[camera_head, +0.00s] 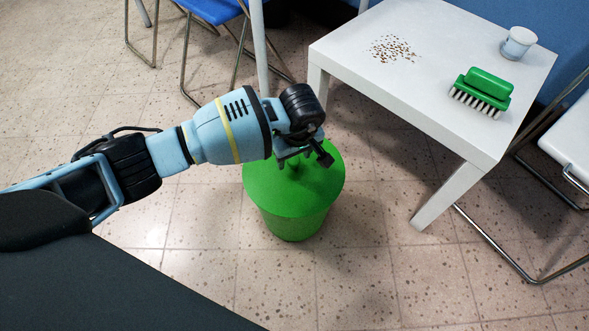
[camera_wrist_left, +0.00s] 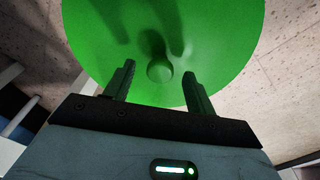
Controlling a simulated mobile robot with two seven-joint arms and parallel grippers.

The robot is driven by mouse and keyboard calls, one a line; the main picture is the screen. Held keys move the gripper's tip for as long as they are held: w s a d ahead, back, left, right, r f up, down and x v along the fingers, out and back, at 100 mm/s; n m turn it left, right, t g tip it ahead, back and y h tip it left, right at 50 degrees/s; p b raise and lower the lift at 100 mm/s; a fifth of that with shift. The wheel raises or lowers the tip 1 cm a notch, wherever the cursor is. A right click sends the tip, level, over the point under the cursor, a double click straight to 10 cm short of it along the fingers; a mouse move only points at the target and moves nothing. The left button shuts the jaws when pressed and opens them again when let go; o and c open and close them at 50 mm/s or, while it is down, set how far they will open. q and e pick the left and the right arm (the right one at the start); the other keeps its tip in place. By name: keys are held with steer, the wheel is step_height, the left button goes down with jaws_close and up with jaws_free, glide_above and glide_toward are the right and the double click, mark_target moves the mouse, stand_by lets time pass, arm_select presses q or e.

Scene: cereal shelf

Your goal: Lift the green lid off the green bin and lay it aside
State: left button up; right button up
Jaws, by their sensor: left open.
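The green bin (camera_head: 293,226) stands on the tiled floor with the round green lid (camera_head: 296,201) lying on top of it. The lid also fills the upper part of the left wrist view (camera_wrist_left: 215,45), with a small round knob (camera_wrist_left: 160,71) near its middle. My left gripper (camera_head: 303,160) is above the lid and hides part of it in the head view. In the left wrist view its two fingers (camera_wrist_left: 160,80) are apart with nothing gripped; the knob appears ahead of and between the fingertips. My right gripper is in neither view.
A white table (camera_head: 420,75) stands right of the bin, carrying scattered crumbs (camera_head: 393,48), a green brush (camera_head: 483,91) and a white cup (camera_head: 518,43). Blue chairs (camera_head: 215,10) stand at the back left. Floor in front and left of the bin is clear (camera_head: 205,235).

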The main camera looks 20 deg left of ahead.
arm_select(q)
steer(key=shift+f, duration=0.9)
steer(key=shift+w+a+f+b, duration=0.1)
steer(key=shift+f+b, duration=0.15)
steer(key=shift+b, duration=0.1)
steer(key=shift+r, duration=0.1)
steer(key=shift+c, duration=0.5)
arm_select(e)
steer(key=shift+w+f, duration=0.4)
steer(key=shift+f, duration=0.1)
arm_select(q)
steer(key=c, duration=1.1)
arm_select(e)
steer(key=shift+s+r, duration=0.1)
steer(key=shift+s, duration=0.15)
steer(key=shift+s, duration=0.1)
arm_select(q)
steer(key=shift+r, duration=0.1)
